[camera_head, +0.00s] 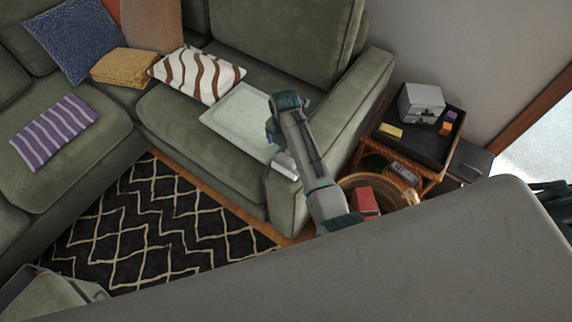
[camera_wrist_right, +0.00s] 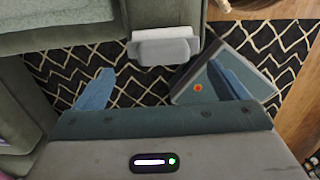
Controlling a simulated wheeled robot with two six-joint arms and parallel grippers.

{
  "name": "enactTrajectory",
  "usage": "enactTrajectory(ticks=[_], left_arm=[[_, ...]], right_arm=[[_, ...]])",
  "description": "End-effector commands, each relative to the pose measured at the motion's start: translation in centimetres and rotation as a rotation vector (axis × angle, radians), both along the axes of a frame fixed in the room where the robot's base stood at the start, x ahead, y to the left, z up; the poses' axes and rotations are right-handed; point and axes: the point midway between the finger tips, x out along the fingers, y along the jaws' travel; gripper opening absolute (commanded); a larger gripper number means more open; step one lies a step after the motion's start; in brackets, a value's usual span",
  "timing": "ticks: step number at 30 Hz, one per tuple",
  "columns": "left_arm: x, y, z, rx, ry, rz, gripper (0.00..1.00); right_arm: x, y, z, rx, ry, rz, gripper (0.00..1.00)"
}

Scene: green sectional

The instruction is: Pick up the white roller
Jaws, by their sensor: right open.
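A pale grey-white object (camera_head: 285,164), which looks like the white roller, rests at the front end of the sofa armrest. In the right wrist view, the pale object (camera_wrist_right: 162,47) lies above the gap between my fingers, at the armrest's end. My right gripper (camera_head: 274,133) is near the armrest, just above the pale object in the head view. In the right wrist view its two blue fingers (camera_wrist_right: 163,86) are spread apart with nothing held between them. My left gripper is not in view.
The green sofa armrest (camera_head: 291,208) stands beside my right arm. A patterned rug (camera_head: 150,225) covers the floor. A side table (camera_head: 427,142) with a grey box (camera_head: 421,102) stands right of the sofa. A flat panel (camera_wrist_right: 205,87) lies behind my right finger.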

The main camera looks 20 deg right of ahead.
Motion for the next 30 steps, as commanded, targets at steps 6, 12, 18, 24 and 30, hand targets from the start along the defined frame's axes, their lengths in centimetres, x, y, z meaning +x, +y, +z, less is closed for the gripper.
enactTrajectory(ticks=[6,12,18,24,30], left_arm=[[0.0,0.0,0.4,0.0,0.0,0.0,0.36],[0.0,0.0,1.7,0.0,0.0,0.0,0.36],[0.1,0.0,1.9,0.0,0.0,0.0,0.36],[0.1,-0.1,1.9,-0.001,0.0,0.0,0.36],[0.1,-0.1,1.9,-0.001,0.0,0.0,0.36]], right_arm=[[-0.1,0.0,-1.9,0.0,0.0,-0.002,0.94],[-0.6,0.0,-4.3,-0.001,0.003,-0.003,0.94],[-0.6,0.0,-6.7,-0.001,0.0,-0.003,0.94],[-0.6,0.0,-7.1,0.0,-0.003,-0.004,0.94],[-0.6,0.0,-7.1,0.0,-0.003,-0.004,0.7]])
